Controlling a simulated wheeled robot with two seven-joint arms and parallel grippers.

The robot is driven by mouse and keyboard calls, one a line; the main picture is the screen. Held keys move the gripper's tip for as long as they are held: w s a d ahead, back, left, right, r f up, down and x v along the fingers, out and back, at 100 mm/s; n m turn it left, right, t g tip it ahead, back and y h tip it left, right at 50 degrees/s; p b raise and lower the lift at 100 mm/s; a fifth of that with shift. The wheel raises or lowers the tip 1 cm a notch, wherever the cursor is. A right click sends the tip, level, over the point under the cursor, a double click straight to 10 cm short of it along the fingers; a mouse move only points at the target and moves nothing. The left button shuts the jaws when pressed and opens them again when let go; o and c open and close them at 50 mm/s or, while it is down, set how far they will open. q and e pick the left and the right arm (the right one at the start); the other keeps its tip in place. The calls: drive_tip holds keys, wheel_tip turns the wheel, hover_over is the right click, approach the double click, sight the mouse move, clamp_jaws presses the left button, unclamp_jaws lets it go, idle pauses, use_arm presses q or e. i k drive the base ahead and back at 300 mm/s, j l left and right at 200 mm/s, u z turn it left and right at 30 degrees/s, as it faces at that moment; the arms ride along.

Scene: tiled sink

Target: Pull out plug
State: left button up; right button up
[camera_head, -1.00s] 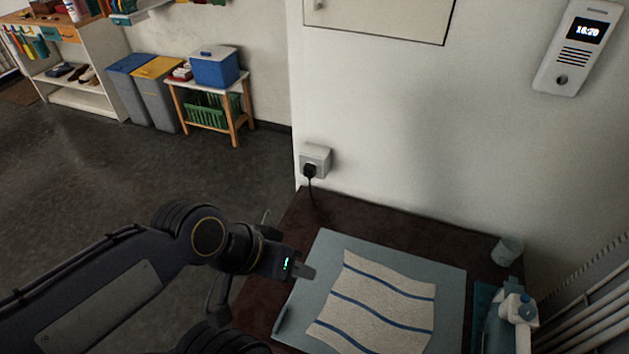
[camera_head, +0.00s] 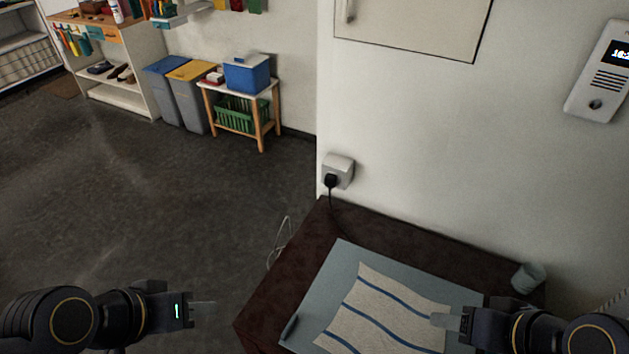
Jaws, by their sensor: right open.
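The black plug (camera_head: 330,181) sits in the white wall socket (camera_head: 342,167) near the wall's left edge. My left gripper (camera_head: 203,312) is at the lower left, over the floor and left of the table, well apart from the plug. Its fingers appear edge-on, so I cannot tell its opening. My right gripper (camera_head: 440,321) is at the lower right, above the striped cloth (camera_head: 385,312). It is open, with nothing seen in it, and far below and right of the plug in the picture.
The cloth lies on a grey-blue board (camera_head: 345,262) on the table. A cup (camera_head: 527,277) stands at the table's right. A pale wire loop (camera_head: 279,243) shows beside the table's left edge. A small stand (camera_head: 263,127) and bins are farther back; the floor between is clear.

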sight(330, 180)
drive_tip(key=k+j, duration=0.1)
drive_tip(key=j, duration=0.4)
drive_tip(key=k+j, duration=0.1)
drive_tip(key=j, duration=0.4)
drive_tip(key=i+j, duration=0.2)
drive_tip(key=j, duration=0.2)
drive_tip(key=i+j+u, duration=0.1)
drive_tip(key=j, duration=0.25)
drive_tip(key=i+j+u, duration=0.1)
drive_tip(key=i+j, duration=0.2)
